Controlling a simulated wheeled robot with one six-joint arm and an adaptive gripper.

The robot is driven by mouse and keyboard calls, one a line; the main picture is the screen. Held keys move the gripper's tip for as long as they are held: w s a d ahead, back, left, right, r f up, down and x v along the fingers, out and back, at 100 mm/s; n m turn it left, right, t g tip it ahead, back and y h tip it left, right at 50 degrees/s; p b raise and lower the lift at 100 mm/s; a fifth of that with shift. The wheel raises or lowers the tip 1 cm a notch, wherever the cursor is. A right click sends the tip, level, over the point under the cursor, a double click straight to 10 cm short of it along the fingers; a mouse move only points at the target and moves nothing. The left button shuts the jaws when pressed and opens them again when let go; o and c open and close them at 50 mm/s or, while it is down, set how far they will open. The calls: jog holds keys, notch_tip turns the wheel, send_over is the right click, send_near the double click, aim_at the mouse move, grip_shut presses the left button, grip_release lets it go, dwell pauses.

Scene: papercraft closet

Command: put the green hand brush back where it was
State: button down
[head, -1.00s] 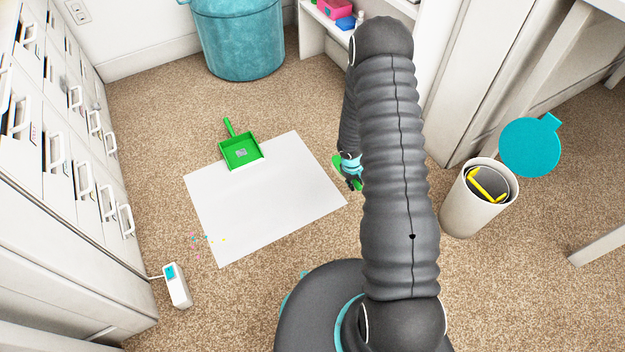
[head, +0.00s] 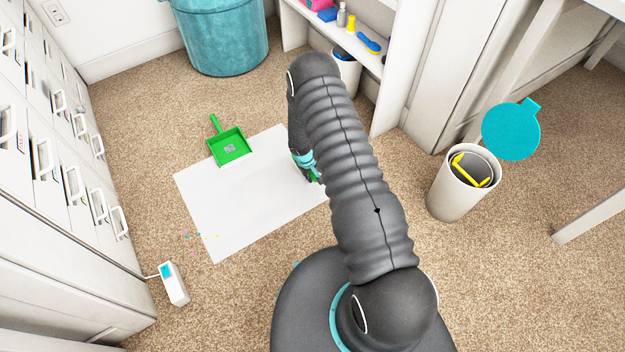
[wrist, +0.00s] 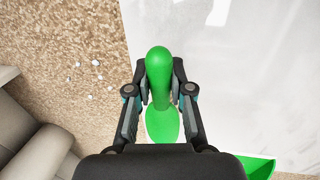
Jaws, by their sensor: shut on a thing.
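The green hand brush (wrist: 158,62) is between the two fingers of my gripper (wrist: 159,92) in the wrist view, its rounded handle end toward the top and a wider green part below. My gripper is shut on it. In the head view my gripper (head: 308,172) is over the right part of the white sheet (head: 240,205), and only a small green bit of the brush (head: 315,175) shows beside it; my arm hides the rest. The green dustpan (head: 230,148) lies at the sheet's far left edge, and its corner shows in the wrist view (wrist: 260,165).
Small coloured bits (head: 200,236) lie at the sheet's left edge. Pale bits (wrist: 90,80) lie on carpet in the wrist view. A white shelf (head: 385,110) with items, a teal bin (head: 220,40), a white bin (head: 455,195) and a small white box (head: 174,285) stand around.

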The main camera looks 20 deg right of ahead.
aim_at(312, 185)
jog(key=shift+f, duration=1.7)
jog(key=shift+f, duration=0.25)
jog(key=c, duration=1)
grip_release()
jog(key=shift+r, duration=0.1)
jog(key=shift+c, duration=0.2)
